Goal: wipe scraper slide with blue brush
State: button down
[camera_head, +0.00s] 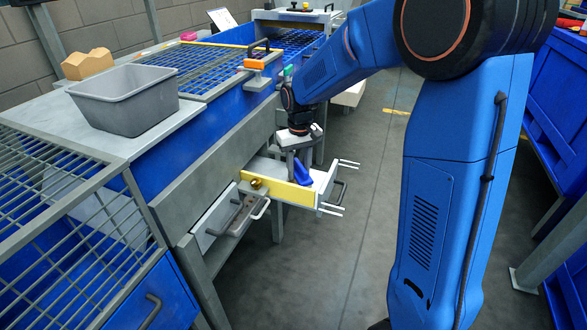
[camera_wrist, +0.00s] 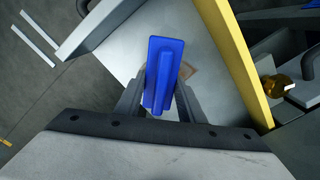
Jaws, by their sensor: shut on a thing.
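The blue brush (camera_head: 302,174) is held by my gripper (camera_head: 297,152) low over the pulled-out scraper slide (camera_head: 321,177). In the wrist view the blue brush (camera_wrist: 164,70) stands between the two grey fingers of my gripper (camera_wrist: 158,97), which are shut on it. The slide (camera_wrist: 122,62) is a pale grey tray beneath the brush. A yellow panel (camera_wrist: 236,62) runs along its right side in that view. I cannot tell whether the brush touches the surface.
A brass knob (camera_wrist: 277,86) sits just outside the yellow panel. Another slide with a handle (camera_head: 236,216) is nearer on the machine. A grey bin (camera_head: 130,98) and a brown block-like item (camera_head: 87,64) stand on top. An orange-handled fitting (camera_head: 258,64) is farther back. Floor right of the slide is clear.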

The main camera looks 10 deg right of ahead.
aim_at(299, 177)
jog(key=shift+s+d, duration=0.3)
jog(key=shift+d, duration=0.1)
jog(key=shift+s+a+f, duration=0.1)
jog(key=shift+s+a, duration=0.35)
jog(key=shift+s, duration=0.25)
jog(key=shift+w+a, duration=0.75)
jog(key=shift+a, duration=0.25)
jog(key=shift+w+a, duration=0.75)
jog(key=shift+a, duration=0.3)
jog(key=shift+w+a, duration=0.75)
jog(key=shift+a, duration=0.25)
jog(key=shift+s+a, duration=0.45)
jog(key=shift+s, duration=0.25)
jog(key=shift+s+d+f, duration=0.1)
jog(key=shift+s+d, duration=0.5)
jog(key=shift+d, duration=0.2)
jog(key=shift+s+d, duration=0.6)
jog(key=shift+d, duration=0.15)
jog(key=shift+s+d, duration=0.55)
jog(key=shift+d, duration=0.2)
jog(key=shift+s+d, duration=0.5)
jog(key=shift+d, duration=0.25)
jog(key=shift+r, duration=3.15)
